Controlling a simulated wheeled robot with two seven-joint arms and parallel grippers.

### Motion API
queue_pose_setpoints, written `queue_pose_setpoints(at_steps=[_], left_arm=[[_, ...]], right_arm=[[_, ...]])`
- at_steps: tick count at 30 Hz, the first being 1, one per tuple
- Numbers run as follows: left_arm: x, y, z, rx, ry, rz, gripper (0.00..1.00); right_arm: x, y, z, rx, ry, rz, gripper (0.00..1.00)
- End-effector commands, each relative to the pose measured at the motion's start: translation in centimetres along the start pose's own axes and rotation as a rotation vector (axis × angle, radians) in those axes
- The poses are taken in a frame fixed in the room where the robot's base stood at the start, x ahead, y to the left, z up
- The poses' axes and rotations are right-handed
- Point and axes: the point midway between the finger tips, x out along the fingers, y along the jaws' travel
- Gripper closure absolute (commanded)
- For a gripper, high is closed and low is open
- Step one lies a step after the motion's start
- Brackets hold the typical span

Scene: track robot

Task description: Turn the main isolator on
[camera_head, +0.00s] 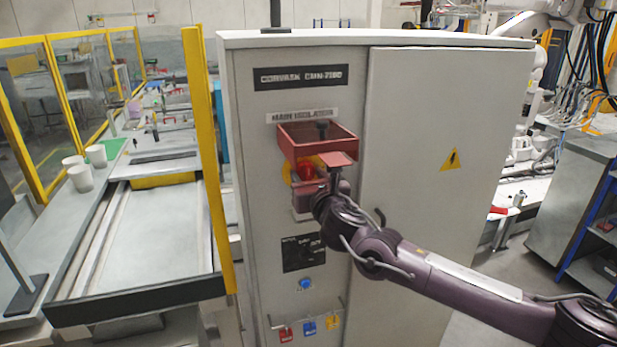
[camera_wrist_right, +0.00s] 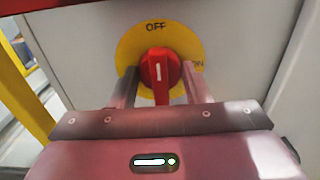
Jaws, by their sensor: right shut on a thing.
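The grey cabinet (camera_head: 400,130) carries the label "MAIN ISOLATOR". Below it is a red rotary knob (camera_head: 305,172) on a yellow disc, partly hidden by my right gripper (camera_head: 322,172). The right wrist view shows the red knob (camera_wrist_right: 158,72) with its white mark upright, in line with "OFF" at the top of the yellow disc (camera_wrist_right: 128,50). "ON" is at the right, partly hidden by a finger. My right gripper (camera_wrist_right: 162,82) has one finger on each side of the knob and is shut on it. My left gripper is not in view.
A red box-like cover (camera_head: 316,140) juts out just above the knob, close over my gripper. A blue button (camera_head: 306,284) and hanging tags (camera_head: 309,328) are lower on the cabinet. A yellow post (camera_head: 209,160) stands left, beside a bench with white cups (camera_head: 80,178).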

Motion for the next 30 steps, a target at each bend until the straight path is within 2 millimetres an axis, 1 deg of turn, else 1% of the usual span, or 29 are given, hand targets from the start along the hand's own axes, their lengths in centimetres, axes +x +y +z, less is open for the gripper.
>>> queue_pose_setpoints(at_steps=[8, 14, 21, 30], left_arm=[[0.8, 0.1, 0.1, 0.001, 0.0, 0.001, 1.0], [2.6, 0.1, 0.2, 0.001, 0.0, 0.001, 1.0], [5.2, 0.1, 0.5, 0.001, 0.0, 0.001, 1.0], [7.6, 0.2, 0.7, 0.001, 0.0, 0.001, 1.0]], right_arm=[[0.0, 0.0, -0.3, 0.044, 0.0, 0.0, 0.8], [0.0, 0.0, -0.5, 0.156, -0.001, -0.001, 0.8], [0.0, 0.0, -0.6, 0.368, -0.001, 0.0, 0.8], [0.0, 0.1, -0.5, 0.655, 0.0, 0.0, 0.8]])
